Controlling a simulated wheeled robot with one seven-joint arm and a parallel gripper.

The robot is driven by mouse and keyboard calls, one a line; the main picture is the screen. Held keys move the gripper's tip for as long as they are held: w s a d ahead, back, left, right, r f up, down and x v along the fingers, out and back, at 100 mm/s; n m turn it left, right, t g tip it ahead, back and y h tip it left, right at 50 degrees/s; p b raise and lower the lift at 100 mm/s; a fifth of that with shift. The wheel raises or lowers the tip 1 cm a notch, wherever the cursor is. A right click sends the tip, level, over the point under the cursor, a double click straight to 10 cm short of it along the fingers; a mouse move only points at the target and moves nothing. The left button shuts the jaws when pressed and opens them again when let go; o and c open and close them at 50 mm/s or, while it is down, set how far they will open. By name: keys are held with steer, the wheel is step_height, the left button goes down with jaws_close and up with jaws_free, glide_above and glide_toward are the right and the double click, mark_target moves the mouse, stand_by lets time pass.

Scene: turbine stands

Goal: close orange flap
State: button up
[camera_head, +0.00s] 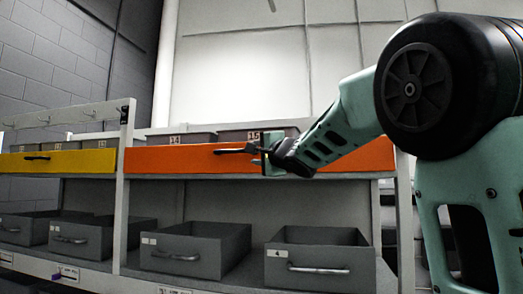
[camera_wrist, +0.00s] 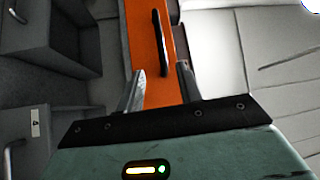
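The orange flap (camera_head: 180,159) is a long panel across the upper shelf in the head view, its face towards me, with numbered bins showing above its top edge. Its dark handle (camera_head: 233,150) is near the middle. My gripper (camera_head: 260,150) is in front of the flap, just right of the handle. In the wrist view the orange flap (camera_wrist: 145,50) runs from top to bottom, and its handle (camera_wrist: 161,42) lies beyond the fingertips. My gripper (camera_wrist: 161,82) is open there, its two fingers apart with nothing between them. Whether a finger touches the flap cannot be told.
A yellow flap (camera_head: 70,161) is left of the orange one, past a white post (camera_head: 122,185). Grey drawers (camera_head: 195,252) stand on the lower shelf, one (camera_head: 318,262) below my gripper. Open space lies between the flap and these drawers.

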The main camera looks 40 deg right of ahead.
steer(key=shift+s+a+f, duration=0.1)
steer(key=shift+s, duration=0.95)
steer(key=a+f+n+g+y+b, duration=0.1)
steer(key=a+f+n+g, duration=0.1)
steer(key=a+f, duration=0.55)
steer(key=a+f+n+g+y+b, duration=0.1)
steer(key=a+f+n+g+b, duration=0.2)
steer(key=f, duration=0.7)
steer(key=s+a+f+n+g+y, duration=0.1)
steer(key=s+a+f+n+g, duration=0.1)
steer(key=s+a+f+n, duration=0.35)
steer(key=s+a+f+n+g+y, duration=0.1)
steer(key=s+a+f+n+g, duration=0.15)
steer(key=a+f, duration=0.65)
steer(key=s+a+f+n+g+b, duration=0.1)
steer(key=s+f+n+g, duration=0.2)
steer(key=s+f, duration=0.3)
steer(key=s+a+f+n+g+b, duration=0.1)
steer(key=s+f+n, duration=0.4)
steer(key=s, duration=0.6)
steer(key=s+a+f+n+g+h+b, duration=0.1)
steer(key=s+a+f+n+g, duration=0.2)
steer(key=s+f+g, duration=0.3)
steer(key=s+f+n, duration=0.1)
steer(key=s+f, duration=0.2)
steer(key=shift+a, duration=0.25)
steer(key=shift+d, duration=0.15)
